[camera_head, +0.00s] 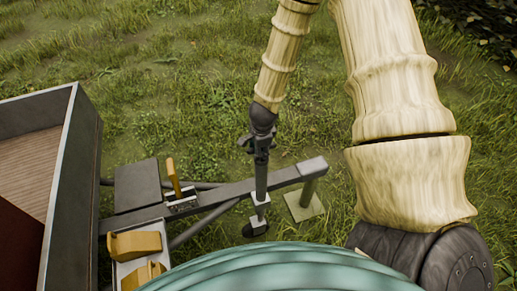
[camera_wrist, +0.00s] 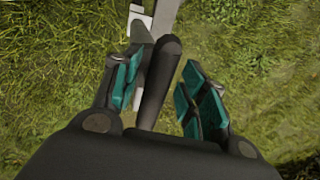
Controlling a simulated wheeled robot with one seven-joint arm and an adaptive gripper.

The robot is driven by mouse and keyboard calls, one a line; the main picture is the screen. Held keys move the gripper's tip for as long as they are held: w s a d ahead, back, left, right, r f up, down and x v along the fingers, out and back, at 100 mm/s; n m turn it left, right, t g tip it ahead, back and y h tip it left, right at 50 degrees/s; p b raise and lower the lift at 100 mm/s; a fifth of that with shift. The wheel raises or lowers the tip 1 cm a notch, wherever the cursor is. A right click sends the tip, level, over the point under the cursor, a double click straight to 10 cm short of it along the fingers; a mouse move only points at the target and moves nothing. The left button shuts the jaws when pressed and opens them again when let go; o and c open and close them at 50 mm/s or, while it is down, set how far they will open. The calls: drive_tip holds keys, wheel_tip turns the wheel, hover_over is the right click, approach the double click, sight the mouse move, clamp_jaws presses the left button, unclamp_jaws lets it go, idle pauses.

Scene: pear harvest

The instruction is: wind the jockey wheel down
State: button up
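The jockey wheel (camera_head: 261,181) is an upright dark tube with a light clamp on the trailer's grey drawbar (camera_head: 231,191). Its small wheel (camera_head: 255,228) is low by the grass. My gripper (camera_head: 262,142) is at the top of the tube. In the wrist view, a dark rounded handle (camera_wrist: 158,78) runs between the teal finger pads of my gripper (camera_wrist: 160,92). The fingers are apart, with a clear gap on the handle's right side. The left pad is closer, and I cannot tell whether it touches. The gripper hides the tube's top in the head view.
The trailer bed (camera_head: 25,172) with dark walls stands at left. A yellow lever (camera_head: 174,178) rises from the drawbar, and yellow blocks (camera_head: 135,244) sit near the bed. A post on a square plate (camera_head: 304,205) is under the drawbar's right end. Open grass lies behind.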

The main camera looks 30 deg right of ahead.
wheel_tip(320, 180, up, 12)
drive_tip(key=s, duration=0.2)
drive_tip(key=shift+s+a, duration=0.2)
drive_tip(key=shift+a, duration=0.05)
idle(0.5)
drive_tip(key=shift+f, duration=0.1)
idle(0.3)
